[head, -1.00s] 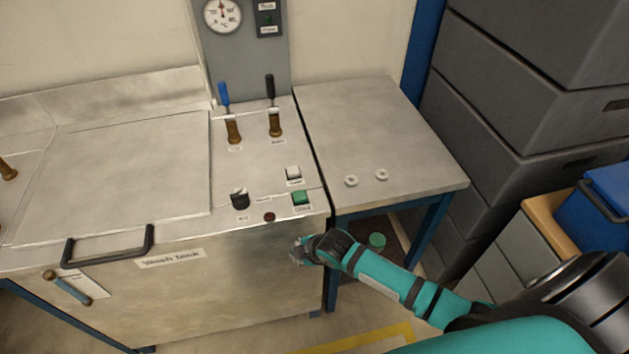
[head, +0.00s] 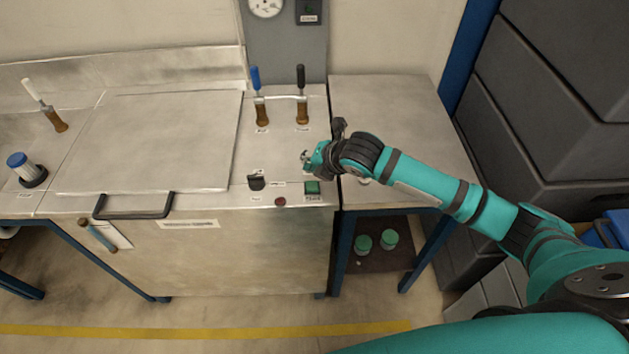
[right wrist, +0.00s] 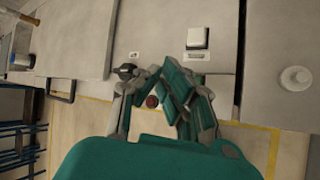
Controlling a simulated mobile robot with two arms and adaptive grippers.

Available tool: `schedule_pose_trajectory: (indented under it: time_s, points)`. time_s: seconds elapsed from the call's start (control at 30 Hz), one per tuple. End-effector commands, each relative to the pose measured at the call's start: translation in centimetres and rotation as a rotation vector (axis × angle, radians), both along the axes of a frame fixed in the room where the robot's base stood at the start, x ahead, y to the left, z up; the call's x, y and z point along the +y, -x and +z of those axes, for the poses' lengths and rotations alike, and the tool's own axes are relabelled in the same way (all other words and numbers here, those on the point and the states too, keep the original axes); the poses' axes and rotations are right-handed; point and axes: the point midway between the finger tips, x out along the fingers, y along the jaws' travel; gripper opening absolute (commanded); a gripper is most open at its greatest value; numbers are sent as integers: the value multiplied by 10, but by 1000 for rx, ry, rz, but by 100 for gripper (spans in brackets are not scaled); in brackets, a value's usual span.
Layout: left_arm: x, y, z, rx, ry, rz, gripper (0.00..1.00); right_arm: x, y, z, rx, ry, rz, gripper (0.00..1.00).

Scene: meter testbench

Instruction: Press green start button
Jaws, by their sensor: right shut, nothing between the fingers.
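The green start button (head: 312,187) is on the top panel of the steel wash tank (head: 260,250), near its front right corner. My right gripper (head: 306,160) is shut and empty, above the panel just behind the green button in the head view and apart from it there. In the right wrist view my right gripper (right wrist: 168,98) covers part of the panel, and I cannot make out the green button there. A white button (right wrist: 198,37) shows beyond the fingers. My left gripper is not in view.
A black knob (head: 256,182) and a red round lamp (head: 280,201) are left of the green button. Blue (head: 256,78) and black (head: 300,77) valve levers stand behind. A steel side table (head: 390,110) adjoins on the right, with grey crates (head: 560,120) beyond.

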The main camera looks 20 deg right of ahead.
Motion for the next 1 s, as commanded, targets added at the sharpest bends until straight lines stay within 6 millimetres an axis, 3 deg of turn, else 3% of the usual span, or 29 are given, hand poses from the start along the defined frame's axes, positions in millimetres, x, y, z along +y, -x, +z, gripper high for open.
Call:
schedule_pose_trajectory:
  time_s: [0.03, 0.17, 0.57, 0.77, 1.0]
  points:
    - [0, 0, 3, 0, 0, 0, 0, -5, -6, 12, -25, 45, 39, 0]
    - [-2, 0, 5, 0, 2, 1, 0, -11, -12, 22, -55, 110, 102, 0]
    - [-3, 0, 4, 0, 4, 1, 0, -12, -13, 23, -60, 124, 116, 0]
    - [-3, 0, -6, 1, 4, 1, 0, -11, -13, 14, -60, 122, 116, 0]
    - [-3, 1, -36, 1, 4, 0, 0, -11, -12, -13, -59, 122, 116, 0]
